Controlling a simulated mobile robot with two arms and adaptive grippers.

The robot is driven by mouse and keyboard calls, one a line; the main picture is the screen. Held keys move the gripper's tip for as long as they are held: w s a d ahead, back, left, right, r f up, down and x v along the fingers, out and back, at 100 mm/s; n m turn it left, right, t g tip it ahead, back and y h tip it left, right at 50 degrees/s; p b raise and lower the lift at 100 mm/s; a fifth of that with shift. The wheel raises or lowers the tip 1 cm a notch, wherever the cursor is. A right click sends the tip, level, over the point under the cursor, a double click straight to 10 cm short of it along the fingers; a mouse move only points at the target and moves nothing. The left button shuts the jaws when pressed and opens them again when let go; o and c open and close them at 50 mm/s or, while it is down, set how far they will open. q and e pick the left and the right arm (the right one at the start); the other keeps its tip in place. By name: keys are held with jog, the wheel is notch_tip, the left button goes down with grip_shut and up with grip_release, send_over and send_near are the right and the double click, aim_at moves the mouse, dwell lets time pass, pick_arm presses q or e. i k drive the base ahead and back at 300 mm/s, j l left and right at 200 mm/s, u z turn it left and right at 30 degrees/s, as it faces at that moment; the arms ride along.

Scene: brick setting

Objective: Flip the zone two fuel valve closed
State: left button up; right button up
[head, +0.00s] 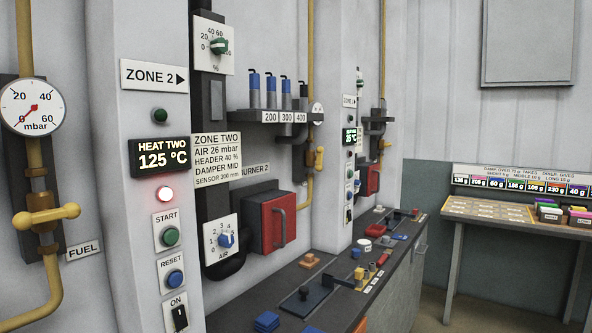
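A small yellow valve (319,159) sits on the yellow pipe (310,60) just right of the burner 2 area, below a small round gauge (317,114). Its handle looks roughly upright, in line with the pipe, but it is small. A larger yellow valve handle (46,216) at far left lies crosswise on its vertical pipe, beside a FUEL label (83,250). The ZONE 2 sign (154,76) with a right-pointing arrow stands between the two valves. Neither of my grippers shows.
A red burner box (272,222) juts from the wall. A dark bench (290,277) holding small blocks runs below. A weights table (487,213) stands at right; floor lies between.

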aim_at(319, 150)
jog(key=i+l+u, duration=0.1)
jog(key=i+l, duration=0.15)
jog(key=i+l+u, duration=0.1)
jog(key=i+l, duration=0.15)
jog(key=l, duration=0.25)
jog(key=i+l+u, duration=0.1)
jog(key=i+l, duration=0.15)
jog(key=i+l+u, duration=0.15)
jog(key=l, duration=0.35)
jog(key=i+l+u, duration=0.1)
jog(key=i+l, duration=0.15)
jog(key=l, duration=0.2)
jog(key=i+l+u, duration=0.1)
jog(key=l, duration=0.35)
jog(key=i+l+u, duration=0.1)
jog(key=l, duration=0.35)
jog(key=i+l+u, duration=0.1)
jog(key=i+l, duration=0.15)
jog(key=l, duration=0.25)
